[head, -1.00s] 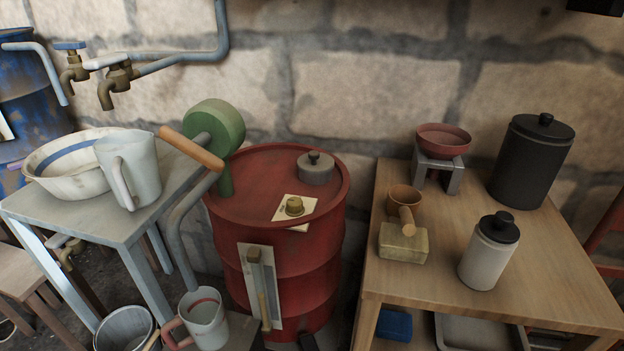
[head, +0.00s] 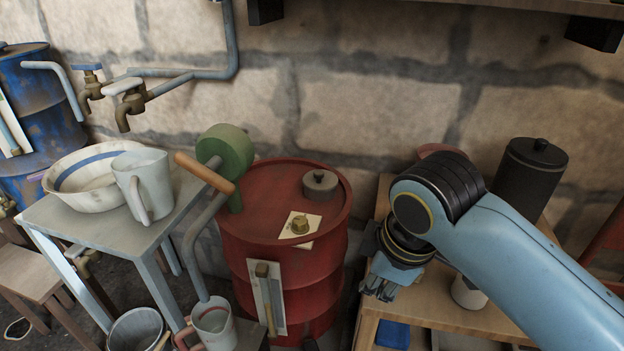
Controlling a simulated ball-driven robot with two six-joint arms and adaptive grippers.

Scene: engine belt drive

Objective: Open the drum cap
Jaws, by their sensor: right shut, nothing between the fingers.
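A red drum (head: 265,225) stands upright in the middle of the head view. On its top is a small brass cap (head: 300,224) on a pale label, and a grey round lid with a knob (head: 320,184) behind it. A green pump wheel (head: 226,150) with a wooden handle rises at the drum's left rim. My right gripper (head: 379,290) points down to the right of the drum, apart from it, over the left front part of the wooden table. It is shut and empty. My left gripper is out of view.
The wooden table (head: 440,300) at right bears a dark canister (head: 531,170); my arm hides much of it. A grey table (head: 105,225) at left holds a basin (head: 85,180) and a jug (head: 146,187). Taps (head: 128,102) stick out above. The space above the drum's top is clear.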

